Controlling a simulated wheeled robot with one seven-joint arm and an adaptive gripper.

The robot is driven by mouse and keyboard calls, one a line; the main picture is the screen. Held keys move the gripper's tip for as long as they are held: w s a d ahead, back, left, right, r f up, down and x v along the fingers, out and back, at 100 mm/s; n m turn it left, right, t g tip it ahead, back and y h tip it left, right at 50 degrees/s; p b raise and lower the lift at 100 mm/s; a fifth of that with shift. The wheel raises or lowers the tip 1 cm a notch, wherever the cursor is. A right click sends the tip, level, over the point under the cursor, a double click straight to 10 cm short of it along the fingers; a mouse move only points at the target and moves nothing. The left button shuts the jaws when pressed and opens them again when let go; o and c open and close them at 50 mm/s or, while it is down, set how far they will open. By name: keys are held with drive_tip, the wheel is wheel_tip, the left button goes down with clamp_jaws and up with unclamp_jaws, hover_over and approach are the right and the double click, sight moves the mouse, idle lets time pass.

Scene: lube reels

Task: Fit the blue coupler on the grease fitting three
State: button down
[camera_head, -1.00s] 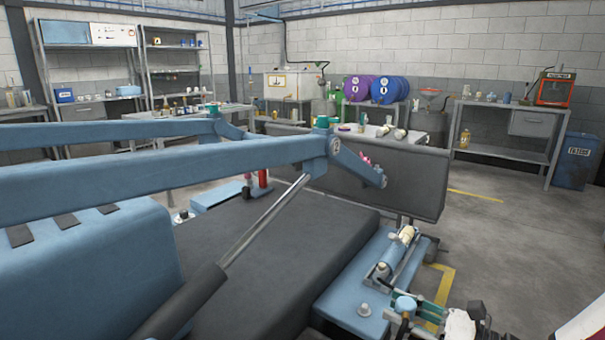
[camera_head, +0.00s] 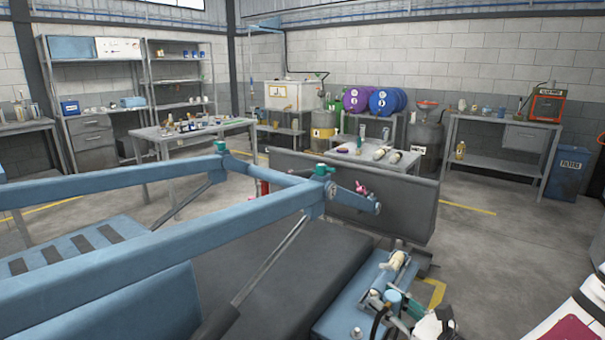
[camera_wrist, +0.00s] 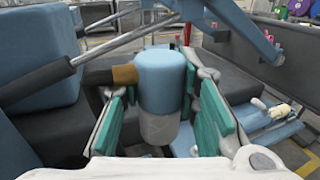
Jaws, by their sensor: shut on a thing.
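The blue coupler (camera_wrist: 160,75) has a rounded blue body, a grey lower sleeve and a brass-coloured hose end on its left. My gripper (camera_wrist: 161,112) is shut on it, with teal pads on either side. In the head view, my gripper (camera_head: 400,308) and the blue coupler (camera_head: 392,297) are low at the right, over or beside the blue plate. A small grey nipple-like fitting (camera_head: 357,333) stands on that plate, left of my gripper. Pink parts (camera_head: 361,188) show at the blue lift arm's joint. I cannot tell which is grease fitting three. The coupler's mouth is hidden.
The blue lift arms (camera_head: 190,225) and a slanted cylinder (camera_head: 270,262) cross the left and middle. A dark upright panel (camera_head: 382,208) stands behind. Open floor (camera_head: 500,250) is at right.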

sight(393, 298)
drive_tip(key=shift+s+r+m+t+h+p, duration=0.2)
drive_tip(key=shift+s+r+m+h+p, duration=0.15)
drive_tip(key=shift+r+p, duration=0.6)
drive_tip(key=shift+s+r+m+t+h+p, duration=0.2)
drive_tip(key=shift+s+r+p, duration=0.35)
drive_tip(key=shift+p, duration=0.6)
drive_tip(key=shift+w, duration=0.2)
